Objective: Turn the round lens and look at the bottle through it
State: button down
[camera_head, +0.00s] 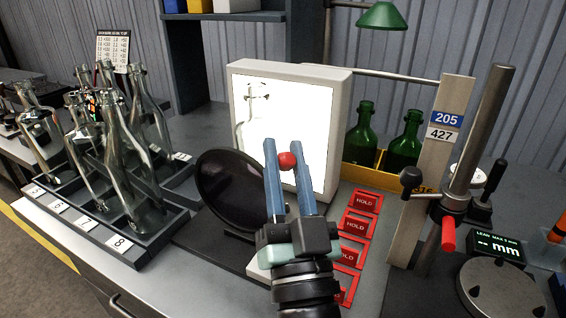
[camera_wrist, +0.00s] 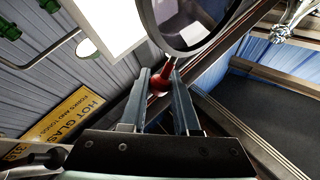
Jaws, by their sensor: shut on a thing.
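The round lens (camera_head: 222,190) is a dark disc standing tilted beside the bright light panel (camera_head: 310,112). Its glass looks almost black in the head view, and I see no bottle through it there. In the wrist view its thick dark rim (camera_wrist: 150,28) crosses the top. A red ball knob (camera_head: 288,161) sits between the fingertips of my gripper (camera_head: 285,150); the wrist view shows the knob (camera_wrist: 158,84) on a thin stem leading to the rim. My gripper is shut on this knob. A clear bottle (camera_head: 247,120) stands upright against the light panel, its base hidden behind the lens.
Clear bottles stand in a numbered dark rack (camera_head: 150,236) on the left. Green bottles stand in a yellow crate (camera_head: 362,177) behind right. Red HOLD tags (camera_head: 359,224) lie right of my gripper. A gauge post (camera_head: 478,140) with a red handle stands at the right.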

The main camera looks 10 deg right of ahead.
jog(key=c, duration=0.6)
grip_release()
jog(key=shift+c, duration=0.2)
